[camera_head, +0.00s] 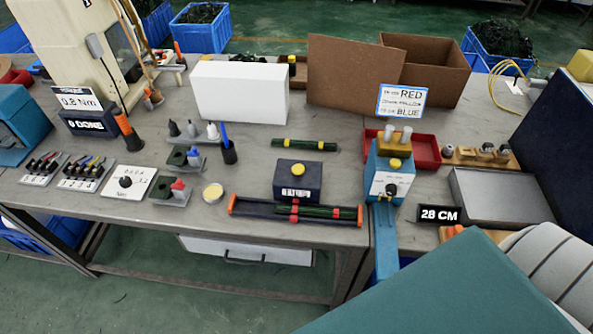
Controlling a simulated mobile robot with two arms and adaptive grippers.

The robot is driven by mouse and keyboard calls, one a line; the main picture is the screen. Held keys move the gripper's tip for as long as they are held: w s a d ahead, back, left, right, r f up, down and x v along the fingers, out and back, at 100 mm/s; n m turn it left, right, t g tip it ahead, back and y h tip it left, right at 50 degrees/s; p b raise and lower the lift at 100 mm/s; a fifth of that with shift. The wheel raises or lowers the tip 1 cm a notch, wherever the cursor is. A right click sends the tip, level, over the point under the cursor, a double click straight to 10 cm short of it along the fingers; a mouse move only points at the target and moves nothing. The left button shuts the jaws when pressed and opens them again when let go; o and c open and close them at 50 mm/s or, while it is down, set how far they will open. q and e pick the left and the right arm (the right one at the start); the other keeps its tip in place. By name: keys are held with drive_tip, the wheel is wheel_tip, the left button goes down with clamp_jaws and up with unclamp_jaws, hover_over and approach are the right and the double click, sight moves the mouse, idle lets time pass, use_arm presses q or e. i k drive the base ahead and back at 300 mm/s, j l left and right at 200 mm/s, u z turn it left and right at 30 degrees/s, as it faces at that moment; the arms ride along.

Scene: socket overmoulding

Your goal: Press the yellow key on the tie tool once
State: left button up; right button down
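A dark box (297,185) with a round yellow key (298,170) on its top stands at the middle front of the bench. Its small front label is too small to read. A blue device (386,178) to the right has a black knob and a yellow part (394,163) on top. I cannot tell for certain which of the two is the tie tool. Nothing touches either yellow part. Neither of my grippers is in view.
A green bundle with yellow bands (304,145) lies behind the dark box. A white box (240,92) and brown cartons (352,74) stand at the back. A red tray (426,150) and a metal tray (500,194) lie right.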

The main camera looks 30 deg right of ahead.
sight(298, 169)
drive_tip(key=i+j, duration=0.65)
drive_tip(key=i, duration=0.25)
drive_tip(key=z, duration=1.75)
